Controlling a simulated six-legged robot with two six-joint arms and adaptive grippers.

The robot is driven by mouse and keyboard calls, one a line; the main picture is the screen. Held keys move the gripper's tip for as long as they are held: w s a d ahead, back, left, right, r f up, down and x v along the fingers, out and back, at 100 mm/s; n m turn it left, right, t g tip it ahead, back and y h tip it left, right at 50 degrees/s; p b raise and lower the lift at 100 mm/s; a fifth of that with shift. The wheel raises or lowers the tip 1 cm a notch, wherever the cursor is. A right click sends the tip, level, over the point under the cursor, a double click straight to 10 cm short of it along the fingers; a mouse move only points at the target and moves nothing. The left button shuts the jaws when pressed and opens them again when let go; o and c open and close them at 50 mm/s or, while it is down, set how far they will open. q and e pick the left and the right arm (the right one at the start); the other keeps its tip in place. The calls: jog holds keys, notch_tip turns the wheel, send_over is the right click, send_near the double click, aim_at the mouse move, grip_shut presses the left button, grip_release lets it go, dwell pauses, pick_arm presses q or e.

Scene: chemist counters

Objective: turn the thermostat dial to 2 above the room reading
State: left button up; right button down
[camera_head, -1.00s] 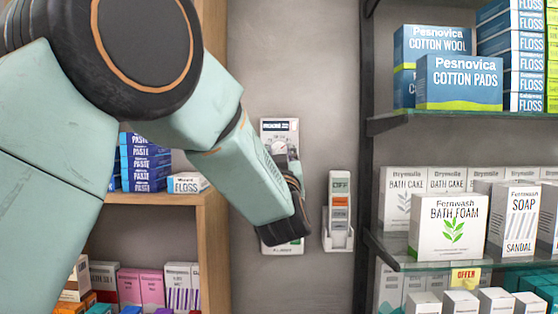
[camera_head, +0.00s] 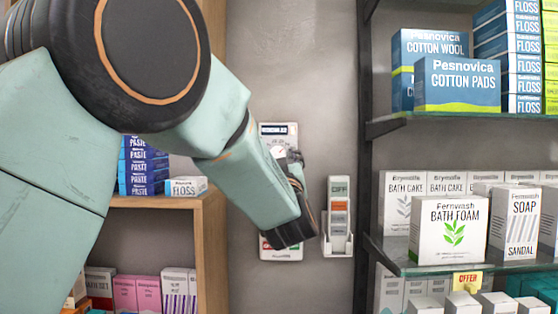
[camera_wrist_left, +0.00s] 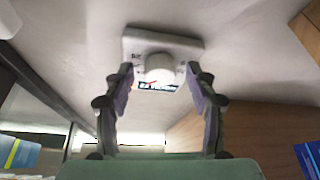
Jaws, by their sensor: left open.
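The thermostat is a pale upright panel (camera_head: 279,129) on the grey wall, with a dark label and a round gauge near its top. My left gripper (camera_head: 297,195) is in front of its middle and hides the dial in the head view. In the left wrist view, the panel (camera_wrist_left: 185,44) carries a white round dial (camera_wrist_left: 160,66) with a small red mark and a printed strip beside it. The left gripper (camera_wrist_left: 160,82) is open, one finger to each side of the dial; contact cannot be told. The reading is too small to make out. My right gripper is not in view.
A white wall holder (camera_head: 338,243) with a small labelled unit is just right of the thermostat. Glass shelves (camera_head: 400,122) with boxed goods stand at the right. A wooden shelf unit (camera_head: 212,240) with boxes is at the left.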

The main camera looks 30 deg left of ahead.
pick_arm(q)
jog(key=v, duration=0.7)
jog(key=shift+s+d, duration=0.15)
jog(key=shift+s, duration=0.15)
jog(key=shift+w+f, duration=0.15)
